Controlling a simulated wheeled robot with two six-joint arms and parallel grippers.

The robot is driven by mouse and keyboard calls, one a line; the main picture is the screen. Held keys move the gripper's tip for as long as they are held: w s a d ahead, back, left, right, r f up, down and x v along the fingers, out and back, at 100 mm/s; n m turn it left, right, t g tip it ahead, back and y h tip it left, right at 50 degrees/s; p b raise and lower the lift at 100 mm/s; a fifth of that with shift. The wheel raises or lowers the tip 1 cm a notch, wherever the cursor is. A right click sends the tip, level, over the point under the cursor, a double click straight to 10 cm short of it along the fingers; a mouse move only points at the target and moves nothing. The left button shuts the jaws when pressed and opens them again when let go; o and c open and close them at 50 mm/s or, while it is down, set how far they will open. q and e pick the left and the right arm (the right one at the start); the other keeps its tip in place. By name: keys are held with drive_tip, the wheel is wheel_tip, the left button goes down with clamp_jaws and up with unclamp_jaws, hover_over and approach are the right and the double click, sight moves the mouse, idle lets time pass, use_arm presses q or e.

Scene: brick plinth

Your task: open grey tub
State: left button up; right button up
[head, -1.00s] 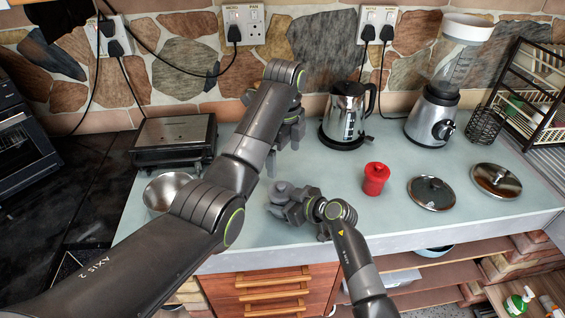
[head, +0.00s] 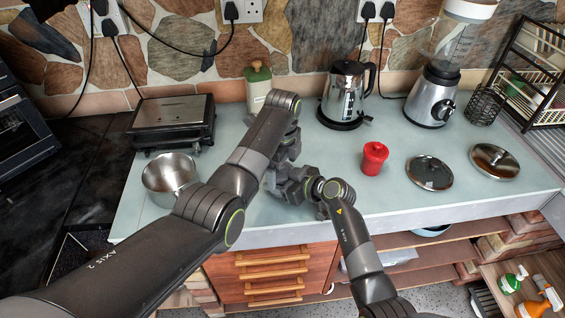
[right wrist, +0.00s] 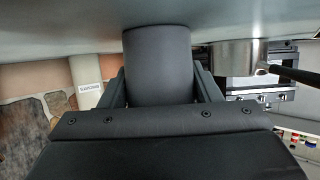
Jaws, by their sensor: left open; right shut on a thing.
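The grey tub (right wrist: 157,65) shows in the right wrist view as a plain dark grey cylinder. My right gripper (right wrist: 158,85) is shut on it, one finger on each side. The view is inverted, with the counter at the top and the tub's base at or close to it. The tub's upper end is hidden by the gripper body. In the head view my left gripper (head: 286,163) is open, pointing down right above my right gripper (head: 290,188). The grippers overlap there, hiding the tub and its lid. I cannot tell whether the left fingers touch the lid.
A green-lidded canister (head: 258,88) stands behind my left arm. A steel pan (head: 168,175) and a grill (head: 172,122) are left. A kettle (head: 347,95), red jar (head: 374,158), two lids (head: 431,173) (head: 494,161) and blender (head: 433,95) are right. The counter's front edge is near.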

use_arm(q)
drive_tip(key=shift+c, duration=0.2)
drive_tip(key=c, duration=1.1)
drive_tip(key=shift+r, duration=0.1)
drive_tip(key=shift+r, duration=0.2)
drive_tip(key=shift+r, duration=0.9)
drive_tip(key=shift+r, duration=2)
use_arm(e)
drive_tip(key=o, duration=1.5)
drive_tip(key=shift+c, duration=0.2)
